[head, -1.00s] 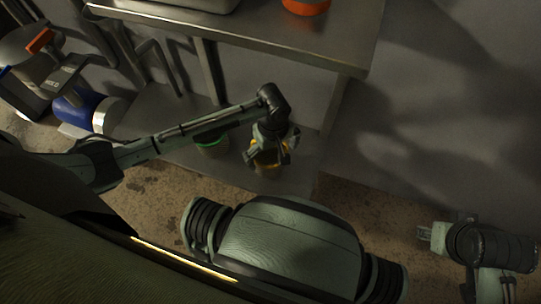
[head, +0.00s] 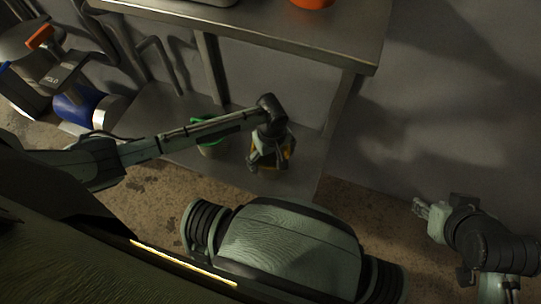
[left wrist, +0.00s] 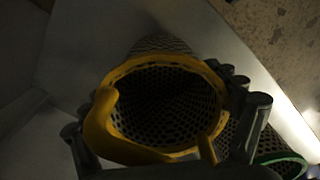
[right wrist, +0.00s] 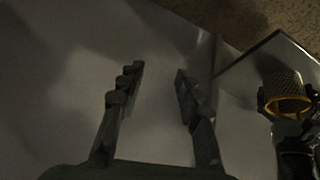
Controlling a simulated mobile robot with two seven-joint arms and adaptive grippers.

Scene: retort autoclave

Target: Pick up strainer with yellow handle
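The perforated metal strainer with yellow rim and handle (left wrist: 112,140) fills the middle of the left wrist view, its mouth facing the camera. It stands on the low shelf in the head view (head: 286,152), partly hidden by my left gripper (head: 267,160). My left gripper is above it, its fingers (left wrist: 160,118) on either side of the strainer and apart. Whether they touch it is unclear. The strainer also shows in the right wrist view (right wrist: 288,84). My right gripper (head: 424,210) is open and empty at the right, its fingers apart in the right wrist view (right wrist: 158,82).
A metal table top (head: 290,40) overhangs behind, with a leg (head: 335,105) to the right. Blue and white gear (head: 88,106) is at the left.

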